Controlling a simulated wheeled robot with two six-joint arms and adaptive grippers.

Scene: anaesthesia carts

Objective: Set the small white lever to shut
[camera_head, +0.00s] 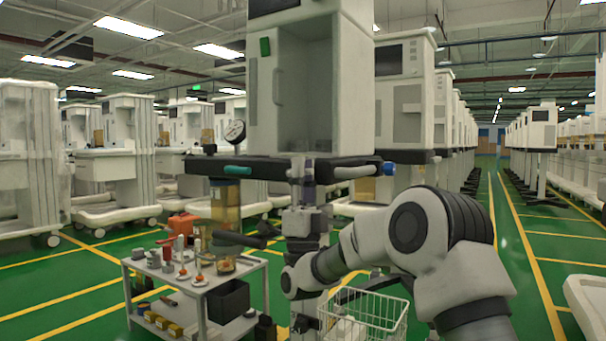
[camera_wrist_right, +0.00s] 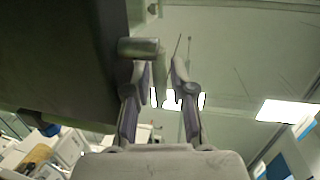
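My right gripper (camera_head: 308,172) points up at the front edge of the dark shelf (camera_head: 262,167) under the white anaesthesia cart (camera_head: 340,85). In the right wrist view its two fingers (camera_wrist_right: 158,68) stand apart, with a pale upright bar (camera_wrist_right: 160,68) seen between them; contact cannot be told. A grey-green block (camera_wrist_right: 138,47) is just beyond the left fingertip. In the head view a short whitish lever (camera_head: 352,173) sticks out at the shelf front, right of the gripper. Which pale part is the task's lever is unclear. My left gripper is not in view.
A teal lever (camera_head: 237,170), a round gauge (camera_head: 235,132) and a blue knob (camera_head: 389,169) sit along the shelf. A trolley (camera_head: 262,262) with small items stands below left. A white wire basket (camera_head: 392,318) is at the bottom. The green aisle at right is free.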

